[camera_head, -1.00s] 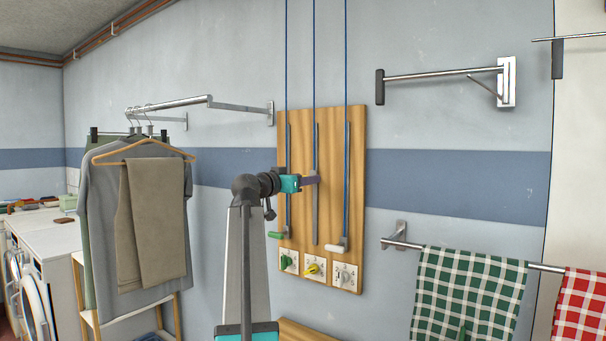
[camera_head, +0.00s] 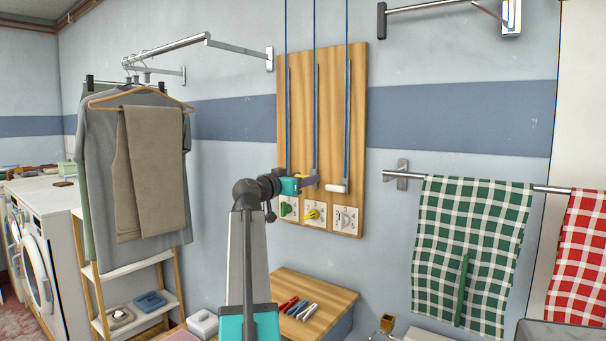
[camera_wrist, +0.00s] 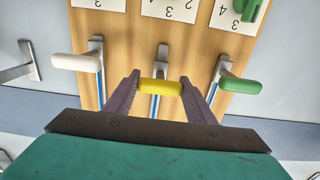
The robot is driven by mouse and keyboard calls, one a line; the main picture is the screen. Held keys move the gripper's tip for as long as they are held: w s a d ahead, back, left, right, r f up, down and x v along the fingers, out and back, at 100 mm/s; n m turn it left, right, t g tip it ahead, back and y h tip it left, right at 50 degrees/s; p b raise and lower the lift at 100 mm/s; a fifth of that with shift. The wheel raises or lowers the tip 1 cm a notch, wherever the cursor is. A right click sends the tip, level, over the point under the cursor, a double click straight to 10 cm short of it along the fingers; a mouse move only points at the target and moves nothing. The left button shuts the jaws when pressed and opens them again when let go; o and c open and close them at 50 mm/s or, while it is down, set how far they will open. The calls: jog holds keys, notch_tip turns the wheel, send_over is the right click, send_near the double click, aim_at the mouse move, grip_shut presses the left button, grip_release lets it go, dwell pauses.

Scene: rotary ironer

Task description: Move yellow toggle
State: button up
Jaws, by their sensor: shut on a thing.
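My gripper (camera_wrist: 160,90) is shut on a yellow handle (camera_wrist: 161,86), one finger at each end, in the wrist view. This handle sits at the low end of the middle rail on the wooden board (camera_head: 325,90). A yellow toggle (camera_head: 312,214) also sits on the middle switch plate, just below my gripper. In the wrist view a white handle (camera_wrist: 77,63) is on the left and a green handle (camera_wrist: 240,84) on the right, both apart from the fingers.
A green knob (camera_head: 287,208) and a white knob (camera_head: 345,220) sit on the neighbouring plates. The white handle (camera_head: 337,188) shows right of my gripper. A wooden table (camera_head: 330,294) stands below. Checked towels (camera_head: 470,250) hang at right, clothes (camera_head: 150,170) at left.

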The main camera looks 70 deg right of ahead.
jog(key=shift+f+b, duration=0.45)
jog(key=shift+f, duration=0.95)
jog(key=o, duration=1.5)
jog(key=shift+r, duration=0.15)
jog(key=v, duration=1.3)
jog(key=shift+a+p, duration=0.35)
jog(key=shift+a, duration=0.05)
jog(key=shift+w, duration=0.1)
